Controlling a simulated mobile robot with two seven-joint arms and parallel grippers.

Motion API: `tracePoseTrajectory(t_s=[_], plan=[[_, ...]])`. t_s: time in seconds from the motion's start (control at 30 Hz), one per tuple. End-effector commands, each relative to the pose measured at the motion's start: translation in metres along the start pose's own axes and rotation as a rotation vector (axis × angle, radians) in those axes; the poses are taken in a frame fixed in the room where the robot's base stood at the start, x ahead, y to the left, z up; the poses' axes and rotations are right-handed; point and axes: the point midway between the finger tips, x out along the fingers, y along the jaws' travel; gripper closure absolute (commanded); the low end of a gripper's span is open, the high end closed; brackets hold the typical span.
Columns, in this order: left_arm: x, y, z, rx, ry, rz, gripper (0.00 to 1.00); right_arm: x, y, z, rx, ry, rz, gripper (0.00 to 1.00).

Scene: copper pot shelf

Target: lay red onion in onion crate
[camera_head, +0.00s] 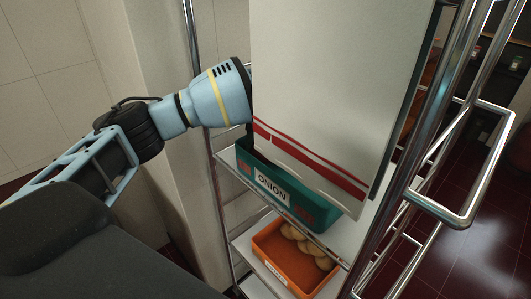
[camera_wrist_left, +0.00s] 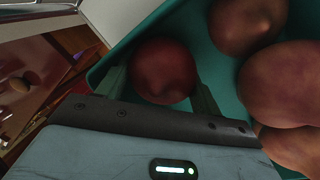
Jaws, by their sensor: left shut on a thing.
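The red onion (camera_wrist_left: 164,72) is dark red and round in the left wrist view. My left gripper (camera_wrist_left: 163,84) is shut on it, with one finger at each side. The green onion crate (camera_head: 318,214) stands on a shelf with an "ONION" label on its front; its teal inside (camera_wrist_left: 207,68) shows behind the held onion. Several brownish onions (camera_wrist_left: 290,82) lie in the crate to the right of the gripper. In the head view the fingers and the red onion are hidden behind a hanging white cloth. I cannot tell whether the red onion touches the crate floor. My right gripper is not in view.
The white cloth (camera_head: 335,80) with red stripes hangs in front of the crate. An orange crate (camera_head: 272,254) with pale produce stands on the shelf below. Chrome posts (camera_head: 449,100) and a rail (camera_head: 489,178) bound the rack at right; a tiled wall is at left.

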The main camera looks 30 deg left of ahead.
Motion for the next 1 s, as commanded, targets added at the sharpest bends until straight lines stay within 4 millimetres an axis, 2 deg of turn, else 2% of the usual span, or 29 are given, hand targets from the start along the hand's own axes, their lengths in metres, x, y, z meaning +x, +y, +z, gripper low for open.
tracePoseTrajectory(t_s=[0.1, 0.47, 0.5, 0.57, 0.87, 1.0], plan=[[0.011, -0.002, 0.000, -0.001, -0.003, -0.001, 0.62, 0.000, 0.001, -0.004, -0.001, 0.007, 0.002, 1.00], [0.016, -0.003, 0.000, 0.000, -0.002, -0.002, 0.62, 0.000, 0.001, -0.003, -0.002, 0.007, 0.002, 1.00], [0.016, -0.004, 0.000, 0.000, -0.002, -0.001, 0.31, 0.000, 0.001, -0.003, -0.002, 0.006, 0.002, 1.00], [0.016, -0.004, 0.000, 0.000, -0.002, -0.001, 0.25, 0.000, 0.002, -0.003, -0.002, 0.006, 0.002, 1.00], [0.015, -0.003, 0.000, -0.001, -0.002, -0.001, 0.25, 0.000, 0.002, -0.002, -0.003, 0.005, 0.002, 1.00], [0.004, -0.003, 0.001, 0.000, -0.003, -0.001, 0.25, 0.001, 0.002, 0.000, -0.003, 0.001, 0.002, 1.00]])
